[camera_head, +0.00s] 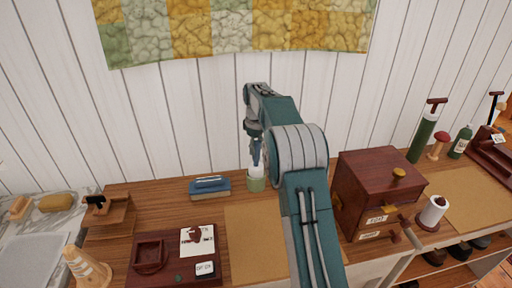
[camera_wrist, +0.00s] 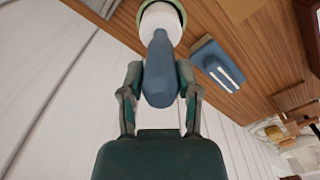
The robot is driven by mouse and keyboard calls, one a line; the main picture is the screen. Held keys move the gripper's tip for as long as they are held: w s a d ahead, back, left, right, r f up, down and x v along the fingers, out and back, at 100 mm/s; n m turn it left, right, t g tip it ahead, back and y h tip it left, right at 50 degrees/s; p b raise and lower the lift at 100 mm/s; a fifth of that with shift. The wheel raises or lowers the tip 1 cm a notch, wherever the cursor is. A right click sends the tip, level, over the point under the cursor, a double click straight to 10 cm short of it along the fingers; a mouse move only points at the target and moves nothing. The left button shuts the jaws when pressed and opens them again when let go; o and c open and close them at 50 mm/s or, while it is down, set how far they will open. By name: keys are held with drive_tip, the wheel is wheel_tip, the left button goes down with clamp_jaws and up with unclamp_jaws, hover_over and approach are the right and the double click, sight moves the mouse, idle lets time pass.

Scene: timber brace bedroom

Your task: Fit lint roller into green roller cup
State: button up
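The lint roller has a blue handle (camera_wrist: 160,70) and a white roll (camera_wrist: 158,24). My gripper (camera_wrist: 159,78) has its fingers closed on both sides of the handle. In the head view my gripper (camera_head: 256,150) points down with the white roll (camera_head: 256,171) below it. The green roller cup (camera_head: 256,184) stands on the wooden top near the wall, directly under the roll. In the wrist view the cup's green rim (camera_wrist: 183,12) curves around the roll's far end. The roll's lower end appears to be inside the cup; its depth is hidden.
A blue-topped brush or block (camera_head: 210,187) lies left of the cup. A dark red drawer box (camera_head: 375,190) stands to the right, with a white roll on a stand (camera_head: 433,212) beside it. A tan mat (camera_head: 252,245) lies in front. The plank wall (camera_head: 180,120) is close behind.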

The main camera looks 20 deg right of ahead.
drive_tip(key=shift+o, duration=1.1)
drive_tip(key=shift+a, duration=0.1)
wheel_tip(320, 180, up, 12)
drive_tip(key=shift+f, duration=0.2)
drive_tip(key=s+a+r+m+t, duration=0.2)
drive_tip(key=s+a+r, duration=0.25)
drive_tip(key=s, duration=0.45)
drive_tip(key=s+a+r+m+t, duration=0.1)
drive_tip(key=s+a+r, duration=0.4)
drive_tip(key=s, duration=0.5)
drive_tip(key=s+a+f+m+t, duration=0.1)
drive_tip(key=s+f, duration=0.3)
drive_tip(key=s, duration=0.6)
drive_tip(key=s+a+f+m+t, duration=0.1)
drive_tip(key=s+f, duration=0.4)
drive_tip(key=s, duration=0.6)
drive_tip(key=shift+a+f+m+t, duration=0.2)
drive_tip(key=shift+a+m+t, duration=0.1)
drive_tip(key=shift+a+m, duration=0.6)
